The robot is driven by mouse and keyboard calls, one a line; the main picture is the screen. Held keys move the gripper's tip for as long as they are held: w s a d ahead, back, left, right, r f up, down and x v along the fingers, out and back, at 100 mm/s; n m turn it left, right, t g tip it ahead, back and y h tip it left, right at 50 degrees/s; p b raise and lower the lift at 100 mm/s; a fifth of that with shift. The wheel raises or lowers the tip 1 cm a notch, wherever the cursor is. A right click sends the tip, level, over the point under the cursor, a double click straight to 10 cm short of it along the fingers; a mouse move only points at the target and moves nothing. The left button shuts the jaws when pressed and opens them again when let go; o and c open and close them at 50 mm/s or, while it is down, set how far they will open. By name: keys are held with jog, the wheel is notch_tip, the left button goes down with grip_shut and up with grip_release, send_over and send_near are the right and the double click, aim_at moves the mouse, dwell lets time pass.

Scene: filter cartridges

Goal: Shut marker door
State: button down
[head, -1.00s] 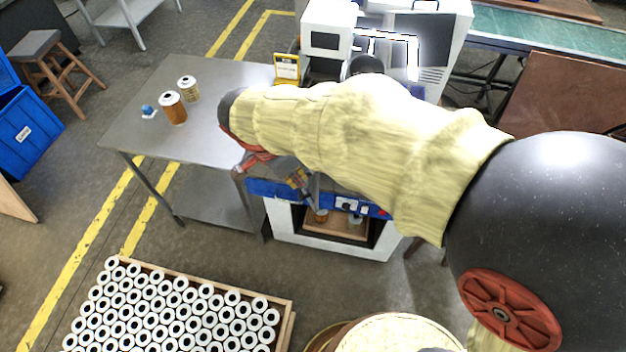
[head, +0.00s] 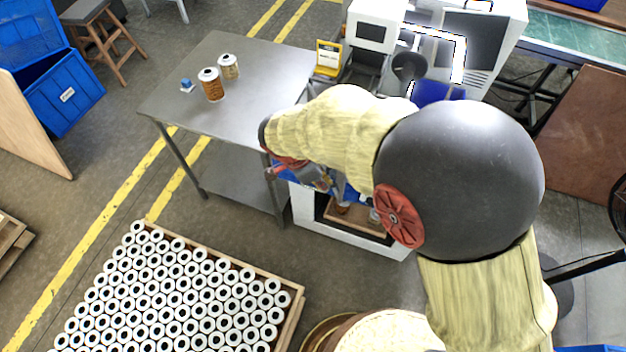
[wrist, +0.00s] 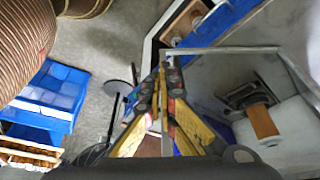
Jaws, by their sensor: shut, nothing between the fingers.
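The marker (head: 470,60) is a white machine with a small screen and a blue front panel, beside the metal table in the head view. My gripper (head: 328,183) is low at its front left, partly hidden by my forearm. In the wrist view my gripper (wrist: 165,68) has its yellow and black fingers together and empty, close to the end of a thin grey metal bar. This bar (wrist: 225,50) looks like the door's frame edge; I cannot tell whether the fingers touch it. How far the door stands open is unclear.
A crate (head: 290,318) of many white cartridges lies on the floor in front. An opening below the blue panel holds a wooden tray (head: 352,219).

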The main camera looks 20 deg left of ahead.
jog(key=shift+w+d+r, duration=0.1)
jog(key=shift+w+d, duration=0.55)
jog(key=shift+d, duration=0.35)
jog(key=w+d+n+y+b, duration=0.1)
jog(key=w+d+n, duration=0.2)
jog(key=w+d, duration=0.4)
jog(key=w+d+n+t+y+b, duration=0.1)
jog(key=w+d+n, duration=0.3)
jog(key=w, duration=0.9)
jog(key=d, duration=0.3)
jog(key=shift+w+d+t, duration=0.25)
jog(key=shift+d+t, duration=0.05)
jog(key=shift+d, duration=0.1)
jog(key=shift+w+r, duration=0.1)
jog(key=shift+r, duration=0.05)
